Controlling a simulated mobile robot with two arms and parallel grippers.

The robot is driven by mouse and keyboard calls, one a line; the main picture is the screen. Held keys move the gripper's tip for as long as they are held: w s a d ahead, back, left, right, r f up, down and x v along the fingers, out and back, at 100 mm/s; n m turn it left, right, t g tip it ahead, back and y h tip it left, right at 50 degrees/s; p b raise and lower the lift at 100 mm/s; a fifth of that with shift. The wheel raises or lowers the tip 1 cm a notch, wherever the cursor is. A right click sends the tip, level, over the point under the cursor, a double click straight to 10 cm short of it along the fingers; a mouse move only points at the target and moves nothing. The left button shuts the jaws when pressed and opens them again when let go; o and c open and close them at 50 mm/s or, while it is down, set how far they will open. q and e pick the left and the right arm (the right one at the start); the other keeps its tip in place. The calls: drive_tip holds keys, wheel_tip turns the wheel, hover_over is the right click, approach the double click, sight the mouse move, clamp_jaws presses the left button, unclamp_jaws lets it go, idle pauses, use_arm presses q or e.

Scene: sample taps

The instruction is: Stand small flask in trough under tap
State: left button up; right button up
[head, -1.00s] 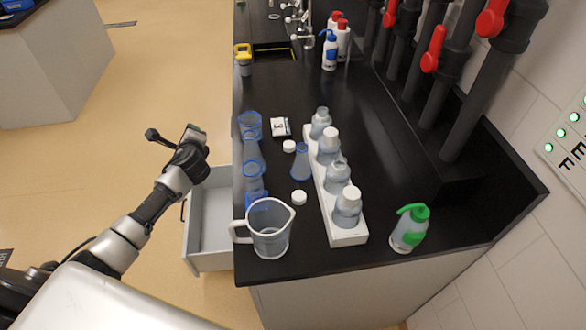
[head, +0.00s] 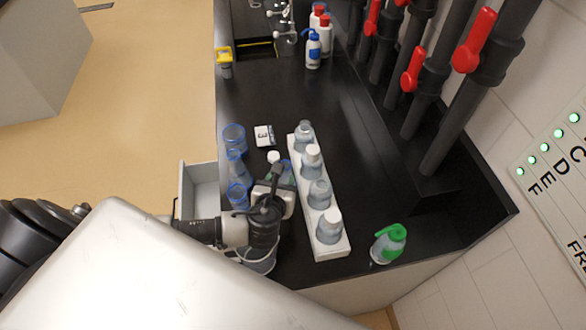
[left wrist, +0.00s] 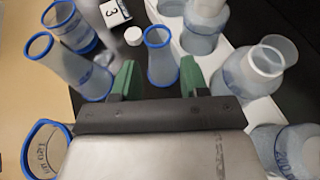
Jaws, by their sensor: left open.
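The small flask, a clear cone with a blue rim, shows in the left wrist view (left wrist: 161,60), upright on the bench. It lies just beyond and between the green fingertips of my left gripper (left wrist: 160,78), which is open and empty. In the head view my left gripper (head: 278,182) is over the bench, left of the white rack, and hides most of the flask. Grey pipe taps with red handles (head: 413,68) line the right wall. The black trough (head: 432,195) runs beneath them; its inside is hard to make out. My right gripper is out of view.
A white rack (head: 332,246) with several bottles stands right of my gripper. Blue-rimmed glassware (head: 234,137) is to its left. An open drawer (head: 200,187) juts out left. Bench between rack and trough is clear.

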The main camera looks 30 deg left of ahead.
sight(286, 162)
use_arm(q)
drive_tip(key=p+x, duration=0.1)
drive_tip(key=x, duration=0.2)
drive_tip(key=r+p+x, duration=0.1)
drive_tip(key=x, duration=0.2)
drive_tip(key=shift+w+a+r, duration=0.15)
drive_tip(key=shift+w, duration=0.1)
drive_tip(key=shift+w+a, duration=0.1)
drive_tip(key=shift+w, duration=0.15)
clamp_jaws()
